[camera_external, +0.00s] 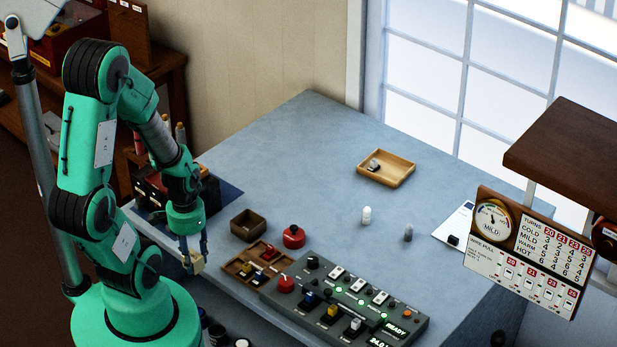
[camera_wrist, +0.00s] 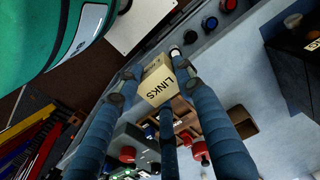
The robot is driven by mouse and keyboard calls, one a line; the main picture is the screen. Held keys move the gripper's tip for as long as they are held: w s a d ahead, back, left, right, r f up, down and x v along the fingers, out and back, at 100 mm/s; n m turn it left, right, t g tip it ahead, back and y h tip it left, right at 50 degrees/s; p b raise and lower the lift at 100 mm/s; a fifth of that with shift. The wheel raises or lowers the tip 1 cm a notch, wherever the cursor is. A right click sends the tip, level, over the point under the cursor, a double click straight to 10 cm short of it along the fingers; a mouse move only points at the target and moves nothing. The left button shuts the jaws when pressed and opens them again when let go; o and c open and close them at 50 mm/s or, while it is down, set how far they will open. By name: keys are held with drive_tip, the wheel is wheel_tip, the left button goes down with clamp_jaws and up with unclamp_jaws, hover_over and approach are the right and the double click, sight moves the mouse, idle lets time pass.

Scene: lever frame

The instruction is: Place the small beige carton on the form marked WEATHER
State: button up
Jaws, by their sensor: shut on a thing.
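My gripper (camera_external: 189,246) is shut on a small beige carton (camera_external: 194,263) and holds it at the left front edge of the blue-grey table. In the wrist view the carton (camera_wrist: 156,80) sits between the fingers of my gripper (camera_wrist: 153,70), with the printed word LINKS on one face. A white sheet (camera_external: 456,222) lies at the table's far right with a small black object on it. Its print is too small to read, so I cannot tell whether it is marked WEATHER.
A grey control panel (camera_external: 378,322) fills the front right of the table. A brown divided tray (camera_external: 236,266), a brown box (camera_external: 246,226) and a red knobbed object (camera_external: 293,237) stand beside it. A wooden tray (camera_external: 391,178) lies at the back. A hanging sign (camera_external: 530,250) is at right.

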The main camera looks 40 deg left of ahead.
drive_tip(key=w+d+r+m+p, duration=0.1)
drive_tip(key=w+d+r+m, duration=0.2)
drive_tip(key=w, duration=1.1)
drive_tip(key=w+d+r+m+p, duration=0.1)
drive_tip(key=w+d+r+m, duration=0.2)
drive_tip(key=w, duration=1.1)
drive_tip(key=w+d+r+m+p, duration=0.1)
drive_tip(key=w+d+r+m, duration=0.2)
drive_tip(key=w, duration=1)
drive_tip(key=m+p, duration=0.3)
drive_tip(key=m, duration=0.6)
hover_over(456, 228)
wheel_tip(456, 228, down, 4)
drive_tip(key=shift+w+f, duration=0.1)
drive_tip(key=shift+f, duration=0.1)
drive_tip(key=shift+f+p, duration=0.6)
drive_tip(key=shift+f, duration=2.45)
